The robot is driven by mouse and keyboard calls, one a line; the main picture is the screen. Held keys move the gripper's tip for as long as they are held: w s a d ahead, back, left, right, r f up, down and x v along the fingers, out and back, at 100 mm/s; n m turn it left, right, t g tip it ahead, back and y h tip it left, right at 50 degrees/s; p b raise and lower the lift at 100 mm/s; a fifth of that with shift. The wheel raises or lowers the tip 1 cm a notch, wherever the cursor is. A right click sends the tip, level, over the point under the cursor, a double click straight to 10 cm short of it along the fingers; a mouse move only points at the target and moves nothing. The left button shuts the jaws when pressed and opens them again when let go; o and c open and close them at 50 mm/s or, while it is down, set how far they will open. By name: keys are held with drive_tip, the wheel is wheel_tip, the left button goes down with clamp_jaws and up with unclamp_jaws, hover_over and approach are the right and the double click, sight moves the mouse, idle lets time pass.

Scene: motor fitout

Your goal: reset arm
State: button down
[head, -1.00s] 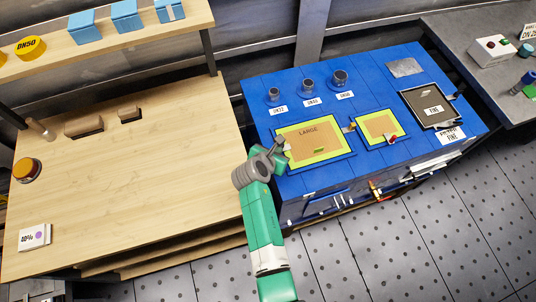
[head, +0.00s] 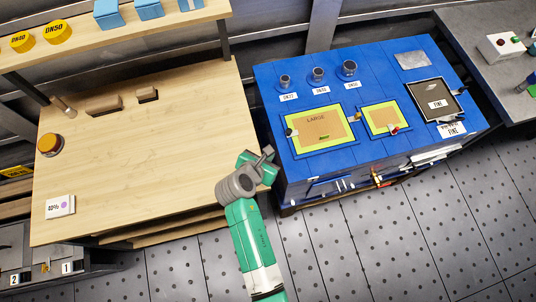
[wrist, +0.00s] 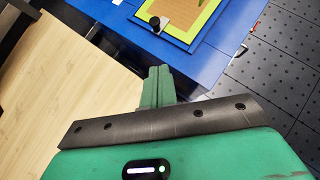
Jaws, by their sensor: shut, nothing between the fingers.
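My gripper (head: 266,154) is at the end of my green arm, over the gap between the wooden bench and the blue cabinet. In the wrist view my gripper (wrist: 157,75) has its green fingers together with nothing between them. The blue cabinet (head: 350,98) is to its right and carries a green-framed LARGE panel (head: 318,130), a smaller green-framed panel (head: 384,119) and a dark FINE tray (head: 434,97). The corner of the LARGE panel also shows in the wrist view (wrist: 185,12), beyond the fingers.
The wooden bench (head: 140,160) on the left is mostly bare, with an orange-topped button (head: 50,144), a 40% card (head: 60,206) and two brown blocks at the back. A shelf (head: 120,40) stands above it. A grey table (head: 490,50) is at the far right. The tiled floor in front is clear.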

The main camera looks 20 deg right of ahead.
idle(0.4)
drive_tip(key=w+a+r+m+t+y, duration=0.1)
drive_tip(key=w+a+r+m+t, duration=0.3)
drive_tip(key=r, duration=0.8)
drive_tip(key=w+r+m+t+y, duration=0.15)
drive_tip(key=r+m, duration=0.45)
drive_tip(key=r, duration=0.6)
drive_tip(key=w+a+r+m+t+y, duration=0.15)
drive_tip(key=r+m+t, duration=0.25)
drive_tip(key=r, duration=0.8)
drive_tip(key=s+a+r+m+t+y, duration=0.1)
drive_tip(key=s+r+m+t, duration=0.4)
drive_tip(key=r, duration=0.6)
drive_tip(key=s+a+r+m+t+y+p, duration=0.15)
drive_tip(key=s+r+m, duration=0.25)
drive_tip(key=s+r, duration=0.5)
drive_tip(key=s+a+r+m+t+y+b, duration=0.1)
drive_tip(key=s+a+r+m+t, duration=0.2)
drive_tip(key=r, duration=0.9)
wheel_tip(320, 180, up, 17)
drive_tip(key=d+p, duration=0.1)
drive_tip(key=p, duration=1.6)
drive_tip(key=shift+w+f+m+g, duration=0.2)
drive_tip(key=shift+w+m+g, duration=0.1)
drive_tip(key=shift+m, duration=0.1)
drive_tip(key=shift+d+f, duration=0.1)
